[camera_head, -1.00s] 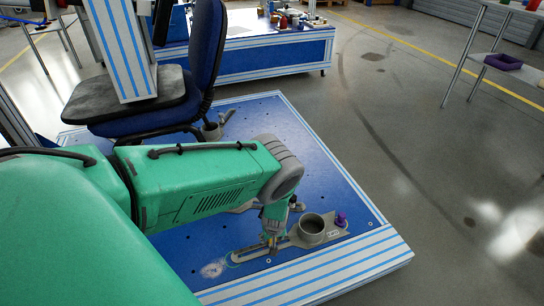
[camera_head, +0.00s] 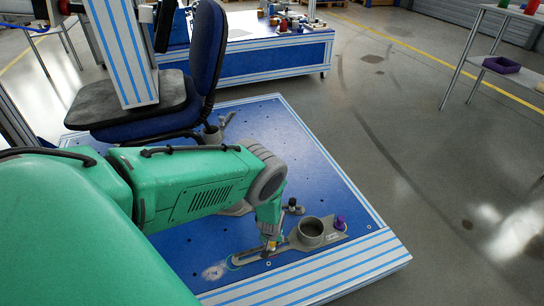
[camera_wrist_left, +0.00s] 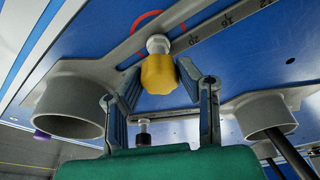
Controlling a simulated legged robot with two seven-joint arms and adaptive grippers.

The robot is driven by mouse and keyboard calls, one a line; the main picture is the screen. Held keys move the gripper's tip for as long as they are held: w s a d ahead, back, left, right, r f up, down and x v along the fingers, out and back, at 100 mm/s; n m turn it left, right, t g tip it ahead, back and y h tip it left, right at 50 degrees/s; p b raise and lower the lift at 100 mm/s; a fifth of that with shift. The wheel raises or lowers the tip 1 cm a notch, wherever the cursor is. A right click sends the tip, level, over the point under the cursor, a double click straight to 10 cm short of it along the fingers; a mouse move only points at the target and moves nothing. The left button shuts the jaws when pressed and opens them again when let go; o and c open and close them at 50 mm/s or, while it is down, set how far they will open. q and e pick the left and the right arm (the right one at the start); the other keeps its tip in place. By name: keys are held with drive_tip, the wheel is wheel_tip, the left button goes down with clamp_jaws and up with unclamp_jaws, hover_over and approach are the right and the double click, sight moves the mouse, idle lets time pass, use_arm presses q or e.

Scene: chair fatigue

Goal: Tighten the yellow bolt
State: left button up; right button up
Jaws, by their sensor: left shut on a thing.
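The yellow bolt (camera_wrist_left: 158,74) has a rounded yellow head and a pale metal collar, and it sits on the grey slotted bracket (camera_wrist_left: 205,35). In the wrist view my left gripper (camera_wrist_left: 160,84) has its blue-grey fingers on both sides of the yellow head and is shut on it. In the head view the left gripper (camera_head: 270,240) points down at the bracket near the platform's front edge, and only a small bit of yellow shows there. My right gripper is in neither view.
The bracket's round grey cup (camera_head: 311,232) and a purple bolt (camera_head: 340,223) stand right of the gripper. A black-topped knob (camera_head: 292,206) is just behind. A blue office chair (camera_head: 205,60) stands on the blue platform (camera_head: 275,135).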

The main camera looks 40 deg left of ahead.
use_arm(q)
drive_tip(key=shift+m, duration=0.3)
drive_tip(key=shift+a+r+m+h+p, duration=0.1)
drive_tip(key=shift+m+h+p, duration=0.2)
drive_tip(key=shift+m, duration=0.5)
drive_tip(key=shift+m+t+h, duration=0.3)
drive_tip(key=shift+m, duration=0.9)
drive_tip(key=o, duration=1.1)
drive_tip(key=shift+o, duration=0.2)
drive_tip(key=v, duration=1.1)
drive_tip(key=shift+r, duration=0.3)
drive_tip(key=shift+d, duration=0.25)
